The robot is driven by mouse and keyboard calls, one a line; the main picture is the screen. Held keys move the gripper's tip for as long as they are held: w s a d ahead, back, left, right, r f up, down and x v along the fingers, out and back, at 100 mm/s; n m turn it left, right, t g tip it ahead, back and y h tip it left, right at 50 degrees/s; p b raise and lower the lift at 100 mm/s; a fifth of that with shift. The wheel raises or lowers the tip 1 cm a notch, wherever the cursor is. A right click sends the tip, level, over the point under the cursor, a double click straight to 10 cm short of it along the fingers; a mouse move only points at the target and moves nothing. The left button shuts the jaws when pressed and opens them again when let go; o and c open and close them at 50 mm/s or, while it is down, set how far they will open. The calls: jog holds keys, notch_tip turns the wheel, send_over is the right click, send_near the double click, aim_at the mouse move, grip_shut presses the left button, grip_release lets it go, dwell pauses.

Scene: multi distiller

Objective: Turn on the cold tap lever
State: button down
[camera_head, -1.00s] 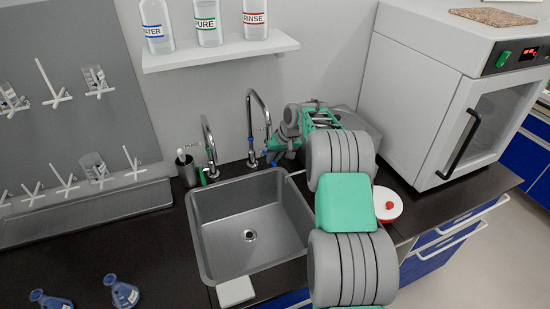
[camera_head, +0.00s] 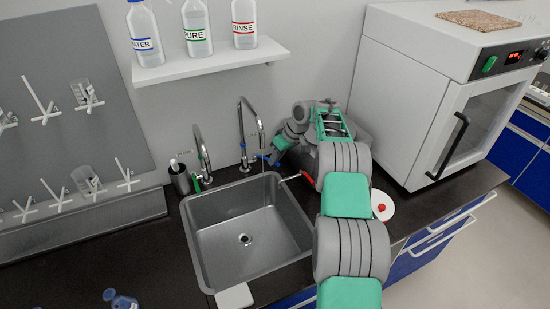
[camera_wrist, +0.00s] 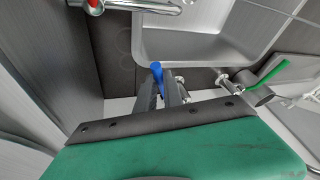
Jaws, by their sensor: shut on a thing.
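The blue cold tap lever (camera_wrist: 157,72) shows in the wrist view between the tips of my gripper (camera_wrist: 163,88), whose dark fingers are closed on it. In the head view, my gripper (camera_head: 274,158) reaches down from the right to the base of the tall chrome tap (camera_head: 241,130) behind the sink. A bit of blue shows there at its fingertips, and the grip itself is largely hidden. A faint thin line hangs below the spout; I cannot tell surely whether it is water.
The grey sink (camera_head: 203,250) lies in front of the taps. A red lever (camera_wrist: 95,6) and a green lever (camera_wrist: 268,75) flank the blue one. A bottle shelf (camera_head: 215,62) hangs above, and a white oven (camera_head: 410,110) stands right. A dark holder (camera_head: 180,180) stands left of the taps.

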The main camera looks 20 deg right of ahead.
jog(key=c, duration=1.5)
grip_release()
jog(key=v, duration=0.7)
jog(key=shift+s+r, duration=0.1)
jog(key=shift+r, duration=0.3)
jog(key=shift+d, duration=0.1)
jog(key=shift+c, duration=0.3)
